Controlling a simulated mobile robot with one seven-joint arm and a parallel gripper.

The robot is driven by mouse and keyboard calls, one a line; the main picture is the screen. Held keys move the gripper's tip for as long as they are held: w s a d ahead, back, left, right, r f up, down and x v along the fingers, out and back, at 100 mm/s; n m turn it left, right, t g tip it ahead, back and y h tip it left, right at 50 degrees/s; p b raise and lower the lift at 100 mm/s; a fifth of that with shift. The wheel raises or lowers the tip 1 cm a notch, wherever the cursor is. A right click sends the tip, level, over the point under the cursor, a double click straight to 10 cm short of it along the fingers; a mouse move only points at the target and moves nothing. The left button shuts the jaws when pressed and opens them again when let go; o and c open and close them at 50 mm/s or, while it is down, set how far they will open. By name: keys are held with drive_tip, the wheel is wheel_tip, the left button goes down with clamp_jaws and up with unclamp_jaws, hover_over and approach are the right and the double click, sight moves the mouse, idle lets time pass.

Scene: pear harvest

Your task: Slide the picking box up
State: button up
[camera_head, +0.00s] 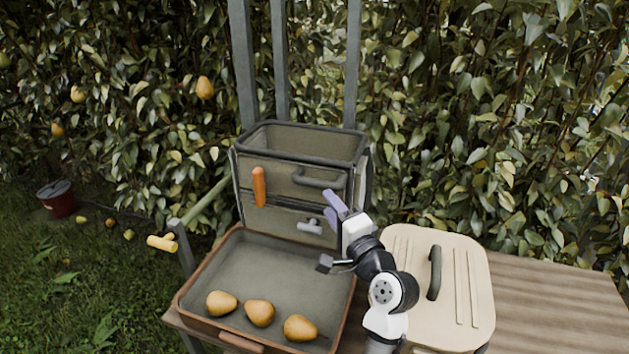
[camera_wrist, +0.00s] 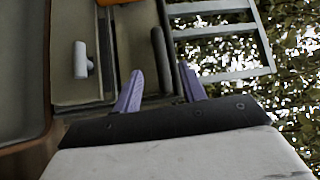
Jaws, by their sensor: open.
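The picking box (camera_head: 279,224) is a grey-green open-topped box standing upright in front of tall grey rails (camera_head: 281,60), behind the tray. Its front has a dark bar handle (camera_head: 318,183), an orange grip (camera_head: 259,187) and a small grey T-shaped knob (camera_head: 309,227). My gripper (camera_head: 331,204) is open and empty, close to the box front, below and right of the dark handle. In the wrist view the purple fingers (camera_wrist: 160,76) point at the box front. The dark handle (camera_wrist: 160,50) appears between and beyond their tips; contact cannot be told. The grey knob (camera_wrist: 81,62) lies left of them.
A brown-rimmed tray (camera_head: 182,296) with three pears (camera_head: 260,312) lies in front of the box. A cream case (camera_head: 455,250) with a dark handle stands right of my arm on the wooden bench (camera_head: 560,305). A yellow grip (camera_head: 162,243) sticks out at left. Foliage stands behind.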

sight(316, 187)
drive_tip(key=p+x, duration=0.1)
drive_tip(key=x, duration=0.8)
drive_tip(key=shift+r+p, duration=0.1)
drive_tip(key=shift+p, duration=0.2)
clamp_jaws()
